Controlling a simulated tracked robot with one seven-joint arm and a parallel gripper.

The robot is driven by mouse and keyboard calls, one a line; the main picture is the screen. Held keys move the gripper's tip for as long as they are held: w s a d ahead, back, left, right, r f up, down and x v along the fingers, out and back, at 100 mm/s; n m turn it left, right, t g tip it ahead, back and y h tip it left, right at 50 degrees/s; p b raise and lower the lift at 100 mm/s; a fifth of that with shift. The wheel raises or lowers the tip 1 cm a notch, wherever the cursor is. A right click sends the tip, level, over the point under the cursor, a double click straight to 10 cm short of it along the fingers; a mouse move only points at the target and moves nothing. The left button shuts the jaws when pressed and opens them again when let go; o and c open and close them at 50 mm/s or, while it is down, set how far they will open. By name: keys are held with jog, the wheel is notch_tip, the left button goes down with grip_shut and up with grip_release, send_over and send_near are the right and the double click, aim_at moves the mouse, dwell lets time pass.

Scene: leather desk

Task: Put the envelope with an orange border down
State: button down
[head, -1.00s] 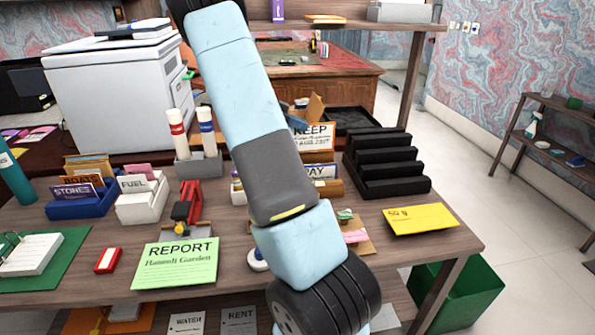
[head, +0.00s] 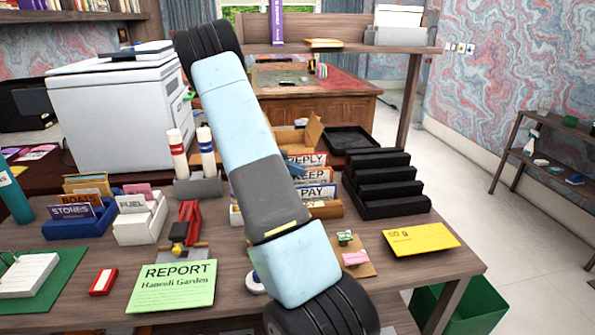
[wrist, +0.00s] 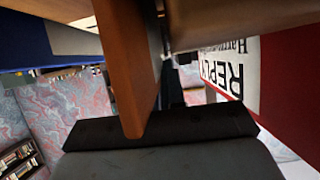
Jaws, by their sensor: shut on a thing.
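My gripper (wrist: 158,125) shows as a dark block at the bottom of the wrist view. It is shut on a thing. A flat orange-brown piece (wrist: 128,65) rises from it, seen nearly edge-on; I take it as the envelope with an orange border, but no border can be made out. A red divider with an upside-down REPLY label (wrist: 228,75) is close on the right. In the head view my arm hides the gripper and whatever it holds.
A black stepped rack (head: 390,185) stands right of the sorter. A yellow envelope (head: 421,239) lies near the desk's right edge. A green REPORT sheet (head: 172,286), a red stapler-like tool (head: 187,222) and white FUEL box (head: 140,218) are left. Bare desk shows around the yellow envelope.

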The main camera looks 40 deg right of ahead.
jog(key=c, duration=1.2)
grip_release()
jog(key=v, duration=1.2)
jog(key=s+a+r+n+t+y, duration=0.3)
jog(key=s+a+r+n+y, duration=0.1)
jog(key=s+a+r+n, duration=0.35)
jog(key=s+a+r+n+t+y, duration=0.2)
jog(key=s+a+r+n+t, duration=0.1)
jog(key=s+a, duration=0.4)
jog(key=s+a+r+n+t+y, duration=0.2)
jog(key=s+a+r+n+t, duration=0.1)
jog(key=s+a+r+n, duration=0.3)
jog(key=s+a+r+n+t+y, duration=0.2)
jog(key=s+a+r+n+t, duration=0.1)
jog(key=s+a+n, duration=0.5)
jog(key=shift+s+a+r+y, duration=0.15)
jog(key=shift+s+r, duration=0.15)
jog(key=shift+s, duration=0.3)
jog(key=shift+s+a+r+y, duration=0.1)
jog(key=shift+s+a+r, duration=0.15)
jog(key=shift+s, duration=0.4)
jog(key=shift+s+a+r+y, duration=0.15)
jog(key=shift+s+r, duration=0.15)
jog(key=shift+s, duration=0.3)
